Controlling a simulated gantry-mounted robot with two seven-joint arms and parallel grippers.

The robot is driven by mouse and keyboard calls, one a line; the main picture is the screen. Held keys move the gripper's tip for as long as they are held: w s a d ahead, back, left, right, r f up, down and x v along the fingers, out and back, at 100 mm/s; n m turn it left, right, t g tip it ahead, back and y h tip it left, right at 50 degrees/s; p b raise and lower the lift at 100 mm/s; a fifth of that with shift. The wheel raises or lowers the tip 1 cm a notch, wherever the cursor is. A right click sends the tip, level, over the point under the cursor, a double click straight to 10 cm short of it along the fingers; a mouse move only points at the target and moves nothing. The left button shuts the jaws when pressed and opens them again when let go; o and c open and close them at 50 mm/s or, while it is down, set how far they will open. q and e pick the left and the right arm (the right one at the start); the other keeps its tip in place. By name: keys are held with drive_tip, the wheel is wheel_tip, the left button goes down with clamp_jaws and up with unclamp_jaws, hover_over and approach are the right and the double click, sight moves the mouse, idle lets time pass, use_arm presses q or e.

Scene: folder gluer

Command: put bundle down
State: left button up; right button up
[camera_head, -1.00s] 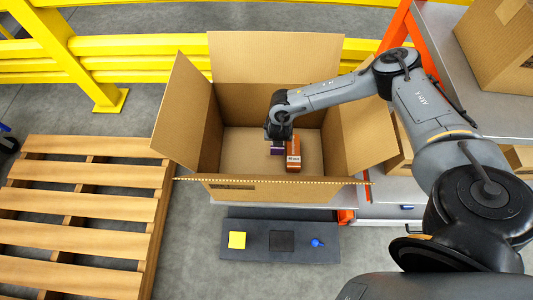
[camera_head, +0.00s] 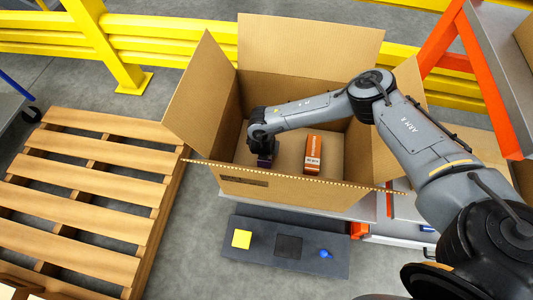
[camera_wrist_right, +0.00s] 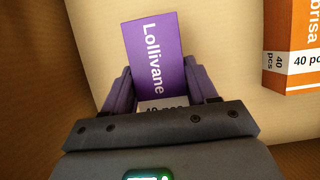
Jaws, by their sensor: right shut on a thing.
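My right gripper (camera_head: 263,157) reaches down into the open cardboard box (camera_head: 330,187), near its left side. It is shut on a purple bundle (camera_wrist_right: 161,62) labelled "Lollivane", with one finger on each side, as the right wrist view shows. In the head view only a small purple part (camera_head: 264,162) shows below the gripper. Whether the bundle touches the box floor I cannot tell. An orange and white bundle (camera_head: 313,153) stands in the box to the right of the gripper, apart from it. My left gripper is not in view.
The box flaps stand open around the gripper. A grey mat (camera_head: 330,259) with a yellow square (camera_head: 241,238), a black square (camera_head: 288,246) and a blue knob (camera_head: 324,253) lies before the box. A wooden pallet (camera_head: 80,206) is at left, yellow rails (camera_head: 187,56) behind.

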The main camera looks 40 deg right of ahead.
drive_tip(key=shift+f+b, duration=0.85)
drive_tip(key=shift+f, duration=0.75)
drive_tip(key=shift+f, duration=0.15)
drive_tip(key=o, duration=1.1)
